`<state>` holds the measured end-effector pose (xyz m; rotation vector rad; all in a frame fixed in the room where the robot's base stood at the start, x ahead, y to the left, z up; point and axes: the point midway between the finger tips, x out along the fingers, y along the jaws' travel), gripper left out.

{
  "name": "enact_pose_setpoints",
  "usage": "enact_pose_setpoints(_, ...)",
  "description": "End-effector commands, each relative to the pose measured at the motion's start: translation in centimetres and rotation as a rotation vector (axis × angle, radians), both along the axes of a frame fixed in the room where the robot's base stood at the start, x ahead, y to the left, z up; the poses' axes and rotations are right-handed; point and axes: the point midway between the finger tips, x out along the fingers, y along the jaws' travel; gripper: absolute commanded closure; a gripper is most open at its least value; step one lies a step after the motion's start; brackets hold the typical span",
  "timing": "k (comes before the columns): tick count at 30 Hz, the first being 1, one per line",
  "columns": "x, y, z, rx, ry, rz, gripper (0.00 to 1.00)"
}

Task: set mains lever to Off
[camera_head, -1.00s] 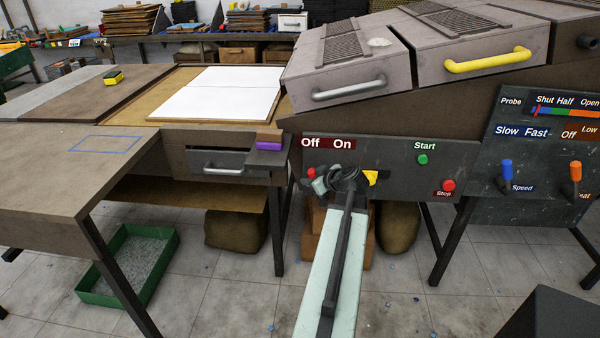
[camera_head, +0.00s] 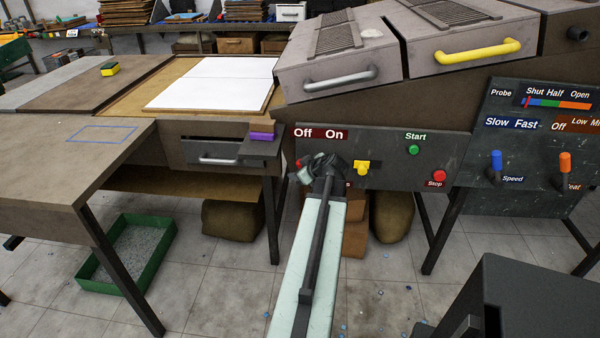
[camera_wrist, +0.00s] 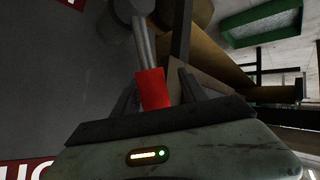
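The mains lever (camera_wrist: 152,88) has a red grip on a grey metal shaft. In the wrist view its grip lies between the two fingers of my gripper (camera_wrist: 160,88), with a gap at least on the right side. In the head view only a bit of red (camera_head: 298,163) shows, below the Off label (camera_head: 303,132) and left of the On label (camera_head: 337,134). My gripper (camera_head: 305,176) is in front of the panel there and hides most of the lever. The fingers look open around the grip.
A yellow knob (camera_head: 362,167) is just right of my gripper. The green Start button (camera_head: 413,150) and red Stop button (camera_head: 439,176) are farther right. A partly open drawer (camera_head: 218,153) is to the left. Blue (camera_head: 496,160) and orange (camera_head: 565,162) levers are on the right panel.

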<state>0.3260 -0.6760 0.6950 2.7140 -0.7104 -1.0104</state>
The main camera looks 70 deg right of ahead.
Motion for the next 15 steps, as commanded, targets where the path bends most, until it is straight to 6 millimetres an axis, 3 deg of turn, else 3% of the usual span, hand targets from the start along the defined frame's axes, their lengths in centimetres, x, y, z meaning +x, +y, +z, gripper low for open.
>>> enact_pose_setpoints(8, -0.5, -0.3, 0.1, -0.003, 0.001, -0.009, 0.5)
enact_pose_setpoints(15, -2.4, 1.1, 2.0, -0.003, 0.0, -0.012, 0.5)
